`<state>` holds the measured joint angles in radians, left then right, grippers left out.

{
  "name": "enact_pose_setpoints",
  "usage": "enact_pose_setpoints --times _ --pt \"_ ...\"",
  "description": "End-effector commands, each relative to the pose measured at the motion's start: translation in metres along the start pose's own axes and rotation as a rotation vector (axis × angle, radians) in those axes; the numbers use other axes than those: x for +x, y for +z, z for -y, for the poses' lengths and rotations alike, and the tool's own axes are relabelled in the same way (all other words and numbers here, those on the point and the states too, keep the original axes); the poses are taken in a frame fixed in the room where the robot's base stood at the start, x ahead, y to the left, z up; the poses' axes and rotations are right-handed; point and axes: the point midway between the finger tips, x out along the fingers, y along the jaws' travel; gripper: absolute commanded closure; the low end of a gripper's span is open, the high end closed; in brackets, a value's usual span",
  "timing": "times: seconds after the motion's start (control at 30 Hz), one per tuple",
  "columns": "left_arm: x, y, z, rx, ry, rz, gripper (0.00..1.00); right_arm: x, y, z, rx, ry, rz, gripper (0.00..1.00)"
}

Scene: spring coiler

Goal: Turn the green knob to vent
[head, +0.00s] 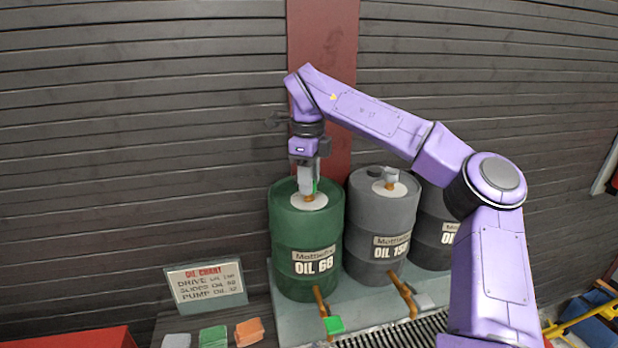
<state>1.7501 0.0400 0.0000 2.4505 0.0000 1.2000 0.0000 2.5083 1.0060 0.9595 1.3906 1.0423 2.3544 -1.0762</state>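The green drum (300,237), labelled OIL 68, stands at the left of a row of drums. On its lid is a pale round plate (318,203) with a short brass stem. A sliver of the green knob (316,186) shows above the stem, beside my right gripper (306,182). My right gripper points straight down at the knob, and its grey fingers hide most of it. I cannot tell whether the fingers are closed on it. The knob's direction and any vent marking are hidden or too small to read. My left gripper is out of view.
A grey drum (370,215) with a grey knob (391,176) stands close on the right, with another behind my arm. Brass taps stick out in front, one with a green handle (334,325). An oil chart sign (206,285) and coloured cloths stand at lower left.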

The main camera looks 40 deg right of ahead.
Motion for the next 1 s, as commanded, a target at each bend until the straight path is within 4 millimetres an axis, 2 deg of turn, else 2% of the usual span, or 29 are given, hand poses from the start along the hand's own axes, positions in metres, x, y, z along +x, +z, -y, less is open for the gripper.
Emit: enact_pose_setpoints --times 0.07,0.47,0.67,1.0 --pt "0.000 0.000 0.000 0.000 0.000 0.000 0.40 0.000 0.000 -0.002 -0.001 0.006 -0.001 0.95" --pt "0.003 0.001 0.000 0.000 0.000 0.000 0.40 0.001 0.002 -0.002 0.057 0.004 -0.006 0.95" --pt "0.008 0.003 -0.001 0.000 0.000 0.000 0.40 0.002 0.001 -0.002 0.186 0.004 -0.015 0.95" --pt "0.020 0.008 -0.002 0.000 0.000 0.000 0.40 0.003 0.001 0.000 0.504 0.002 -0.034 0.95"
